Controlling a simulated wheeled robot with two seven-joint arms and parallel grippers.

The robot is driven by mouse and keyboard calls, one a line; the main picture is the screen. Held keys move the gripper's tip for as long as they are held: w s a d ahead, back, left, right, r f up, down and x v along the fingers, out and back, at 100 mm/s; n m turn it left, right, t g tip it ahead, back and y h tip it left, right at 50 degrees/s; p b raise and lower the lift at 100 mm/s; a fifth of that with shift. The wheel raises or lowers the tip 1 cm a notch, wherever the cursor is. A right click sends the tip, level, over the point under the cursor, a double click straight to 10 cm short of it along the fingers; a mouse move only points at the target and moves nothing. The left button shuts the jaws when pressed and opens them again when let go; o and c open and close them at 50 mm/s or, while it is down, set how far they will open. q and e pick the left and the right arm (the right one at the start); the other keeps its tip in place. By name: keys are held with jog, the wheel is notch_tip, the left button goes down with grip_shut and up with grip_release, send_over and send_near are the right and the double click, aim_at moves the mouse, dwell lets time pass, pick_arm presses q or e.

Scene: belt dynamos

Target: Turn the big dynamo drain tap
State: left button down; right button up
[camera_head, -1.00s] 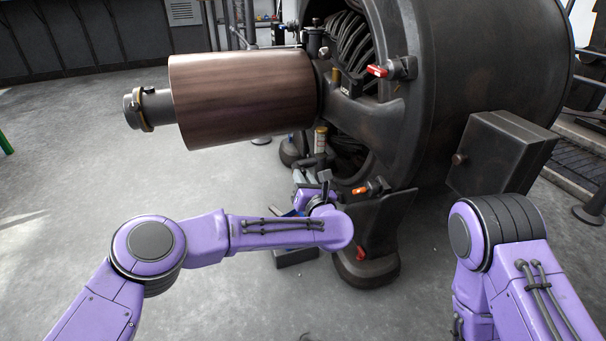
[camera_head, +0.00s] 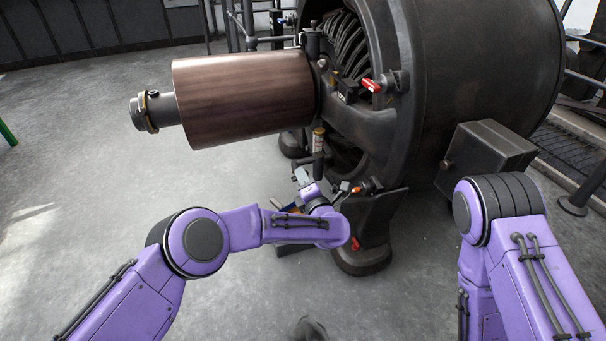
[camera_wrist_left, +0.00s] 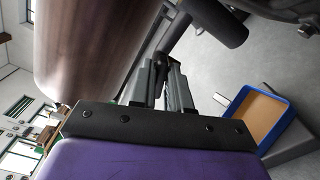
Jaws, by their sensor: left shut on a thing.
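The big dynamo (camera_head: 450,70) fills the right of the head view, its dark round housing open on the left side. Under its bearing arm hangs a thin upright fitting (camera_head: 318,142) with a pale band. My left gripper (camera_head: 302,177) is just below and left of this fitting. In the left wrist view the gripper (camera_wrist_left: 163,75) has its fingers close together on a dark bar, which appears to be the drain tap handle (camera_wrist_left: 178,36). The bar runs up beside a dark cylinder (camera_wrist_left: 218,18). The grip itself is partly hidden. My right gripper is out of view.
A brown roller (camera_head: 245,98) juts left above my left gripper. Red-handled (camera_head: 371,86) and orange-handled (camera_head: 363,187) valves sit on the dynamo. A blue-rimmed tray (camera_wrist_left: 287,119) lies low beside the gripper. A dark box (camera_head: 488,155) stands out at right.

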pick_arm(q)
jog(key=shift+f+m+p, duration=0.1)
jog(key=shift+m+p, duration=0.25)
jog(key=shift+m, duration=0.75)
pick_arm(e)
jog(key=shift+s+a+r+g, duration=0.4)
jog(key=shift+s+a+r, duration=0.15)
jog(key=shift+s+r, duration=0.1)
pick_arm(q)
jog(key=c, duration=1.2)
grip_release()
jog(key=shift+o, duration=0.2)
jog(key=shift+s, duration=0.1)
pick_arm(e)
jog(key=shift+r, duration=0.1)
pick_arm(q)
jog(key=p+v, duration=0.4)
jog(key=v, duration=0.6)
jog(key=shift+s+p, duration=0.2)
jog(key=shift+p, duration=0.2)
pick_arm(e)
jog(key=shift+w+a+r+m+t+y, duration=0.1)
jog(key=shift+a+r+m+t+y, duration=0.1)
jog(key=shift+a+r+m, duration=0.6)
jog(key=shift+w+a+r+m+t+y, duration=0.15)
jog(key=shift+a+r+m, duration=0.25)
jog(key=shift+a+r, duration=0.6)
